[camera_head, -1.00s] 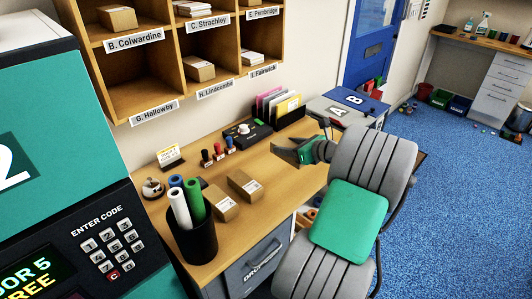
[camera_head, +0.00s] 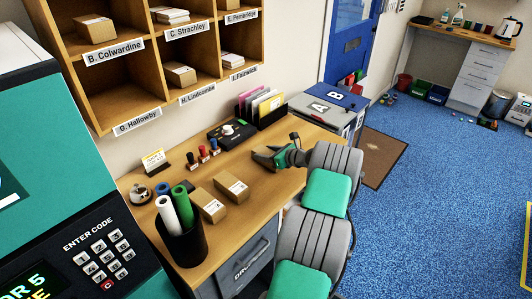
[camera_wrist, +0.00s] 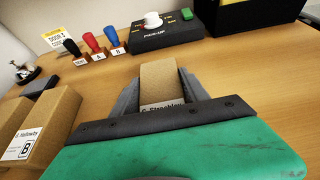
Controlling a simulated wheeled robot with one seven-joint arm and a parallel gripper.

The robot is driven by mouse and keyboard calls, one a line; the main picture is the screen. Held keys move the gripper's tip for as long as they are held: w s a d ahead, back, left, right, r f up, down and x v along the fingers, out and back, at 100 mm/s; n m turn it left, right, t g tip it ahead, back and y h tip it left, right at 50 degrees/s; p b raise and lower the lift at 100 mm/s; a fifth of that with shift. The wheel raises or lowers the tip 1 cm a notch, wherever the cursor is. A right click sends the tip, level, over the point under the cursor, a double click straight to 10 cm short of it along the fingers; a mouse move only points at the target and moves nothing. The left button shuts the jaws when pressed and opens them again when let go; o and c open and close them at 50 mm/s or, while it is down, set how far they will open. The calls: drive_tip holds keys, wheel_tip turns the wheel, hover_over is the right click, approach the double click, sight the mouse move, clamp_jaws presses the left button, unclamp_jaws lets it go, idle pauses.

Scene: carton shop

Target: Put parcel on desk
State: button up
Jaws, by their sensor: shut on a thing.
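The desk (camera_head: 268,190) is a wooden top over a grey drawer unit. My gripper (camera_head: 266,156) is low over the desk's back right part, before the black pick-up box. In the wrist view, my gripper (camera_wrist: 163,100) is shut on a brown parcel (camera_wrist: 160,78) whose label reads "C. Strachley", partly covered by the gripper. Whether the parcel touches the desk I cannot tell. In the head view I cannot make out the held parcel. Two other parcels (camera_head: 207,206) (camera_head: 231,187) lie on the desk to the left; the one labelled "G. Hallowby" (camera_wrist: 62,112) shows in the wrist view.
The pick-up box (camera_head: 230,133), several stamps (camera_head: 203,154) and a folder holder (camera_head: 270,117) line the desk's back. A black bin of rolls (camera_head: 183,245) stands front left. Pigeonholes (camera_head: 130,118) are behind. Bare wood lies between the parcels and my gripper.

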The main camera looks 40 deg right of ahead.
drive_tip(key=shift+f, duration=0.25)
drive_tip(key=o, duration=1.6)
drive_tip(key=shift+r, duration=0.1)
drive_tip(key=shift+r, duration=0.25)
drive_tip(key=b+v, duration=0.2)
drive_tip(key=v, duration=1)
drive_tip(key=shift+f, duration=0.1)
